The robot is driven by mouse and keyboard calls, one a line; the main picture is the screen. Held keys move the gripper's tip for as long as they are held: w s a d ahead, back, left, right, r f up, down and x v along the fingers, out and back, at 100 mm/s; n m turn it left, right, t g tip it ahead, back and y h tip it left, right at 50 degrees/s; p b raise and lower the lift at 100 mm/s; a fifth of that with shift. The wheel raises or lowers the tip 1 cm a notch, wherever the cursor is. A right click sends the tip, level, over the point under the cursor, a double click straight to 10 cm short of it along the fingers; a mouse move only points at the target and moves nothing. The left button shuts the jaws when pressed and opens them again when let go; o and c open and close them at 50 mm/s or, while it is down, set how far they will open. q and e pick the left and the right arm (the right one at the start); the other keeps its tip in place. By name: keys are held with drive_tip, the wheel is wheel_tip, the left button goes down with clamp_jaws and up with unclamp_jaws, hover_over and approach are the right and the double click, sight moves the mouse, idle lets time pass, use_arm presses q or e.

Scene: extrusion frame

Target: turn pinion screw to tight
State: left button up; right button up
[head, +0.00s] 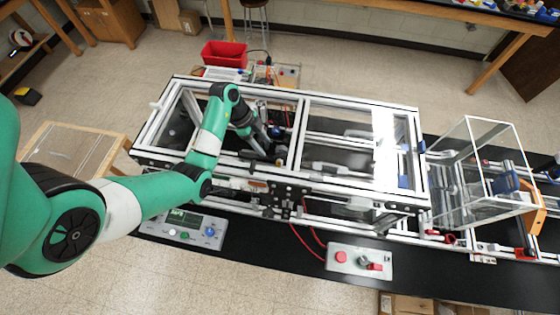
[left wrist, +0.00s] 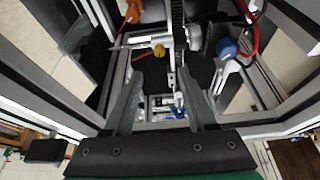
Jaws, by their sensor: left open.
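My left gripper (head: 266,143) reaches down into the left bay of the extrusion frame (head: 360,104). In the left wrist view the left gripper (left wrist: 164,80) is open, with its two dark fingers apart and nothing held between them. A small yellow knob (left wrist: 159,51) on a metal rod lies just beyond the fingertips, near the middle. A larger blue knob (left wrist: 227,47) sits to the right of the fingers. A dark toothed strip (left wrist: 178,14) runs beyond them. I cannot tell for certain which part is the pinion screw. My right gripper is not in view.
Frame bars surround the left gripper closely on its sides. A control box with a small display (head: 183,227) and a box with red buttons (head: 358,262) stand in front. A clear enclosure (head: 478,170) stands at right. A red bin (head: 224,54) is behind.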

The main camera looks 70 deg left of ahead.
sight(277, 163)
use_arm(q)
drive_tip(key=b+x, duration=0.2)
drive_tip(key=x, duration=0.9)
drive_tip(key=shift+f, duration=0.1)
clamp_jaws()
